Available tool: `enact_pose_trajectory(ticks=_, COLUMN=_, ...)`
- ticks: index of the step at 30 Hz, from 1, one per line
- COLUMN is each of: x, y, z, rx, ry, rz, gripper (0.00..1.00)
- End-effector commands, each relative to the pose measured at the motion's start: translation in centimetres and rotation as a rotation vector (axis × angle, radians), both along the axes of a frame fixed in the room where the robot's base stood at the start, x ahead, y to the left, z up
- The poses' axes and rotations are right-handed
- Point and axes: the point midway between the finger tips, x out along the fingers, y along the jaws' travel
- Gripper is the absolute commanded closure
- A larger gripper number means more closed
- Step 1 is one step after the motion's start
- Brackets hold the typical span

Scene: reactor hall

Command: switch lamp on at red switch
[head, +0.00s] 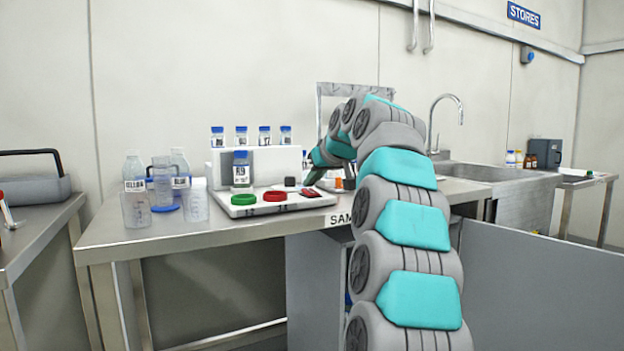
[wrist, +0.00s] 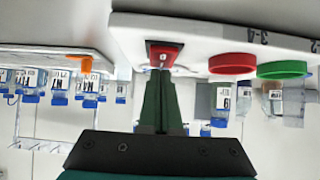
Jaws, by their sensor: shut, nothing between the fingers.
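The red switch (head: 309,192) is a small red rocker in a dark frame on the right part of a white panel (head: 255,208) on the steel bench. In the wrist view, which looks upside down, the red switch (wrist: 164,54) is right at the fingertips. My gripper (wrist: 158,74) is shut and empty, its dark green fingers together and pointing at the switch's edge. In the head view my gripper (head: 308,181) is just above and behind the switch. I cannot tell whether the tips touch it. I cannot make out a lamp.
A red round piece (head: 274,196) and a green one (head: 244,199) sit on the panel beside the switch. A blue-capped bottle (head: 241,172) stands behind them. Clear beakers (head: 136,209) stand at left, and a sink (head: 470,172) is at right.

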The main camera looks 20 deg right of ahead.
Motion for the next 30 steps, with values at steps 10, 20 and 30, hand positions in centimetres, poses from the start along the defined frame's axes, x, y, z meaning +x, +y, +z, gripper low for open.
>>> enact_pose_trajectory(ticks=10, x=0.1, y=0.0, z=0.1, rx=0.0, ry=0.011, rz=0.0, gripper=1.0)
enact_pose_trajectory(ticks=20, x=0.3, y=0.0, z=-0.5, rx=-0.002, ry=0.063, rz=0.001, gripper=1.0)
enact_pose_trajectory(ticks=30, x=1.1, y=0.0, z=-0.1, rx=-0.002, ry=0.063, rz=0.0, gripper=1.0)
